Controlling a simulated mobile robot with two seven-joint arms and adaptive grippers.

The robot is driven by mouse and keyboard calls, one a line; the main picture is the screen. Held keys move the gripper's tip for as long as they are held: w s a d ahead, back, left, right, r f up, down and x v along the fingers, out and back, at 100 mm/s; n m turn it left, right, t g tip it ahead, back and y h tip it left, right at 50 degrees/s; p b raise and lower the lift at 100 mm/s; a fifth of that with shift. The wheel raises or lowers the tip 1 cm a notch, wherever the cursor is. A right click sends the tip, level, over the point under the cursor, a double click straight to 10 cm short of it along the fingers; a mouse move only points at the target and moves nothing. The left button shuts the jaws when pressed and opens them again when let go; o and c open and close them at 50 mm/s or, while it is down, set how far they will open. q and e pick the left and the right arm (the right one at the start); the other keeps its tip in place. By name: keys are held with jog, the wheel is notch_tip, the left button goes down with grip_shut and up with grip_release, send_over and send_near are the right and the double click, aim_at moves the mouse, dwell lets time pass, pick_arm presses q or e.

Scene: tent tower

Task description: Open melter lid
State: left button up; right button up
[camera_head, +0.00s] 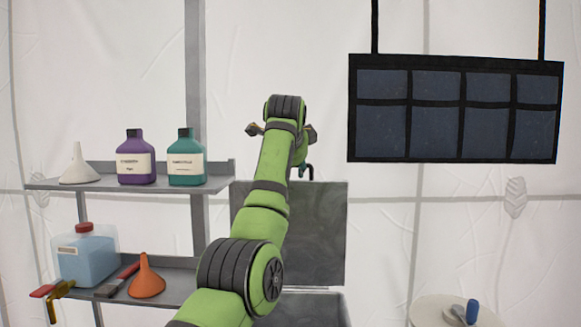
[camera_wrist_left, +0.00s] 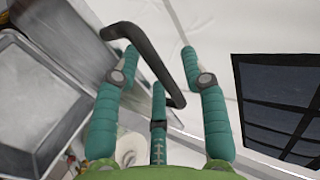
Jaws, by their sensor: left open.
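The melter's grey metal lid (camera_head: 325,235) stands upright in the head view, behind my left arm, above a lower grey metal part (camera_head: 315,308). In the left wrist view, grey metal surfaces of the melter (camera_wrist_left: 40,95) fill the left side. A dark bent handle (camera_wrist_left: 157,65) passes across the space between the fingers of my left gripper (camera_wrist_left: 159,50). The teal fingers are spread apart and not closed on it; I cannot tell whether any finger touches it. In the head view my wrist mostly hides this gripper. My right gripper is not in view.
Shelves at left hold a white funnel (camera_head: 79,166), purple bottle (camera_head: 136,160), green bottle (camera_head: 186,162), blue canister (camera_head: 85,257) and orange funnel (camera_head: 147,278). A dark panel (camera_head: 455,110) hangs at upper right. A round pale table (camera_head: 430,312) stands at lower right.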

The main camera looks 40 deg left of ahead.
pick_arm(q)
jog(key=v, duration=1.2)
jog(key=shift+f, duration=0.1)
